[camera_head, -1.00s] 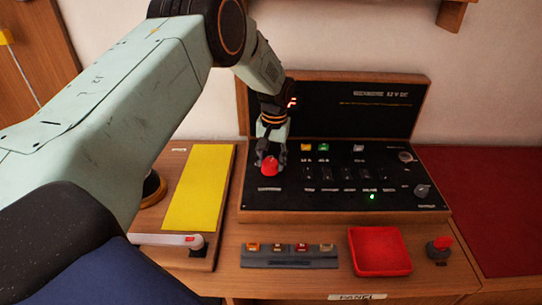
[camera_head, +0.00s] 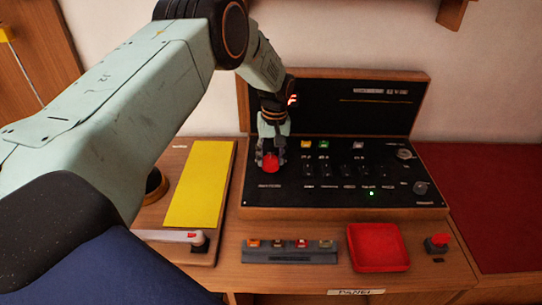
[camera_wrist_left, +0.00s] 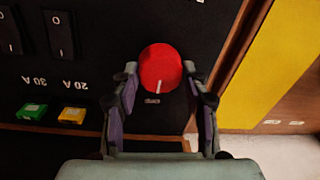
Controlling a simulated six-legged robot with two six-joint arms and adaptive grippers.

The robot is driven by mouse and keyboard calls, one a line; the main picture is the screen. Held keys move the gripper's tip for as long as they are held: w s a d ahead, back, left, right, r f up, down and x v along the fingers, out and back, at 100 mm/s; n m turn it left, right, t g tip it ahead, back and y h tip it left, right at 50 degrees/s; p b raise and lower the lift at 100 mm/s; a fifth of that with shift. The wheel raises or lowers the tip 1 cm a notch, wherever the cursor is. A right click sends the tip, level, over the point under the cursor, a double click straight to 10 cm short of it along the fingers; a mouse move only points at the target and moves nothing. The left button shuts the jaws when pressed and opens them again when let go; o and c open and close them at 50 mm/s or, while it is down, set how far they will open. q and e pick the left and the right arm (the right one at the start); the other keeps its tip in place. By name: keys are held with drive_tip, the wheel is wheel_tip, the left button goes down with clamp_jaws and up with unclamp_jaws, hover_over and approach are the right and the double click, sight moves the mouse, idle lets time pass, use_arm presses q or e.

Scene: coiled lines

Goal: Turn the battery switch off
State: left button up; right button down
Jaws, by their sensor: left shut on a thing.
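The battery switch is a round red knob (camera_head: 271,163) at the left end of the black panel (camera_head: 330,195). In the left wrist view the red knob (camera_wrist_left: 161,69) shows a white line on its face, pointing toward the bottom of that picture. Small lettering beside the knob is too blurred to read. My right gripper is not in view.
The panel also carries black switches (camera_head: 345,171), yellow and green fuses (camera_wrist_left: 34,111) and a lit green lamp (camera_head: 372,193). In front are a fuse rack (camera_head: 290,258), a red tray (camera_head: 378,250) and a red-topped switch (camera_head: 438,243). A yellow sheet (camera_head: 200,185) lies at left.

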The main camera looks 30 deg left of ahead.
use_arm(q)
drive_tip(key=shift+w+r, duration=0.1)
drive_tip(key=shift+r, duration=0.05)
drive_tip(key=o, duration=1.2)
drive_tip(key=shift+c, duration=0.2)
